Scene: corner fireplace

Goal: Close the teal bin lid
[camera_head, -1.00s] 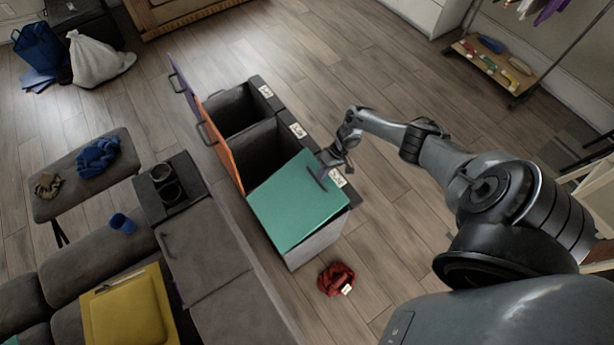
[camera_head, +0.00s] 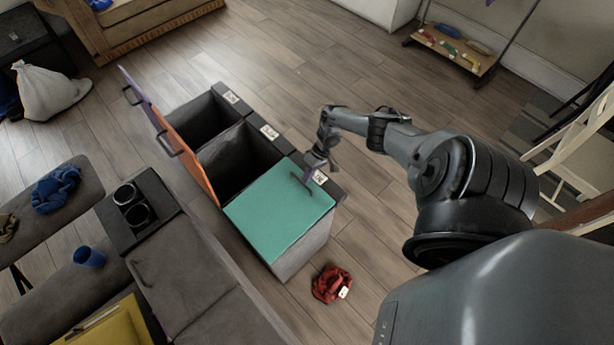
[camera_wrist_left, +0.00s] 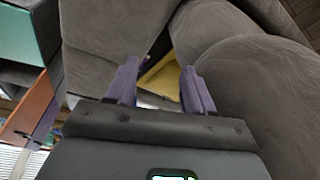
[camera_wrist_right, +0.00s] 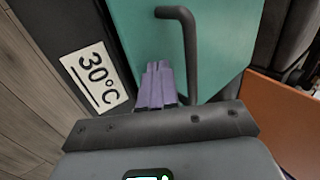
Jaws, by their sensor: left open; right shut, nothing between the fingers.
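The teal lid (camera_head: 272,212) lies flat over the nearest compartment of the grey bin, as far as the head view shows. Its dark bar handle (camera_head: 302,184) is near the lid's right edge. My right gripper (camera_head: 309,177) is shut and empty, just at the handle. In the right wrist view its purple fingers (camera_wrist_right: 158,86) are together beside the handle (camera_wrist_right: 188,50), over the teal lid (camera_wrist_right: 225,45); I cannot tell whether they touch it. My left gripper (camera_wrist_left: 153,88) is open and empty in the left wrist view, in front of grey cushions; it is hidden in the head view.
The orange lid (camera_head: 190,155) and purple lid (camera_head: 143,103) stand raised over open compartments. A red cloth (camera_head: 331,284) lies on the floor beside the bin. A grey sofa unit with cup holders (camera_head: 130,205) stands left.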

